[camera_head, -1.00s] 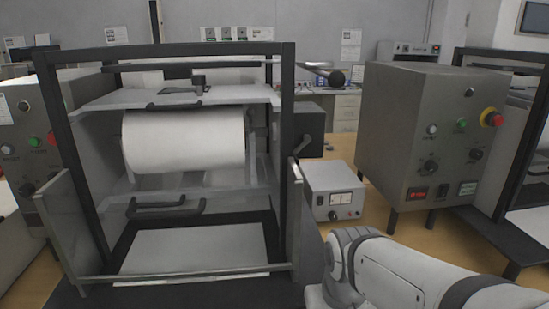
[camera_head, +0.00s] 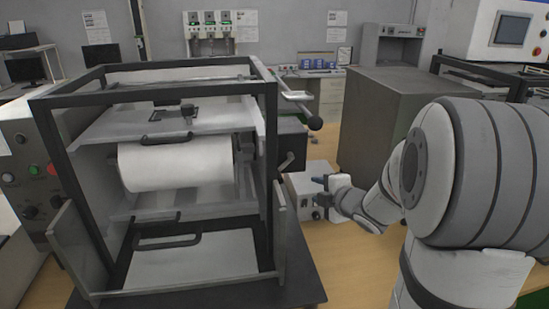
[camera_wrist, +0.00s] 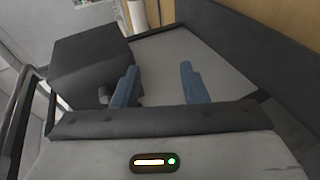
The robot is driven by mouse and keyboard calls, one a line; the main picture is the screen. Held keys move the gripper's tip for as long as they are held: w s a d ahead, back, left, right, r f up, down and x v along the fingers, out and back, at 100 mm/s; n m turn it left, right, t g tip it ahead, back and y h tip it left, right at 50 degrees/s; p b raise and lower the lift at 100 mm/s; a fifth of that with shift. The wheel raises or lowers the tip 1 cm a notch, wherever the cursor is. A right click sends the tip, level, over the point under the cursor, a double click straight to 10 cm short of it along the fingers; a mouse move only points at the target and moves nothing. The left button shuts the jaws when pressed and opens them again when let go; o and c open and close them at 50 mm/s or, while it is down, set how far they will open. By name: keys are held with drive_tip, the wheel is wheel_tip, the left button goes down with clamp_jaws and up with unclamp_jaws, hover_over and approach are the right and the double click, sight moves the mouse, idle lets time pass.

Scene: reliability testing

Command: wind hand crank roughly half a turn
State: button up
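The hand crank appears to be the metal bar with a round black knob (camera_head: 314,122) at the upper right side of the framed machine (camera_head: 262,76). The bar slants down to the right. My gripper (camera_head: 322,182) is below the knob, in front of the small grey box, and apart from the crank in the head view. In the wrist view the two blue fingers of my gripper (camera_wrist: 158,84) are spread with nothing between them. A dark box (camera_wrist: 88,62) lies left of the fingers, with a small round grey end close to the left finger.
A white roll (camera_head: 175,163) sits inside the machine. A short lever (camera_head: 286,161) sticks out at its right side. The small grey box (camera_head: 303,186) stands on the wooden table (camera_head: 350,262). A large grey cabinet (camera_head: 390,105) stands to the right.

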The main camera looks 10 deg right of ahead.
wheel_tip(320, 180, up, 4)
drive_tip(key=s+a+n+g+y+p, duration=0.1)
drive_tip(key=s+a+n+y+p, duration=0.2)
drive_tip(key=n+y, duration=0.45)
drive_tip(key=w+a+n+p, duration=0.1)
drive_tip(key=w+a+p, duration=0.1)
drive_tip(key=w+a, duration=0.3)
drive_tip(key=shift+a+f+g, duration=0.25)
drive_tip(key=shift+f+g, duration=0.15)
drive_tip(key=shift+w+y, duration=0.1)
drive_tip(key=shift+y, duration=0.15)
clamp_jaws()
drive_tip(key=shift+f, duration=0.1)
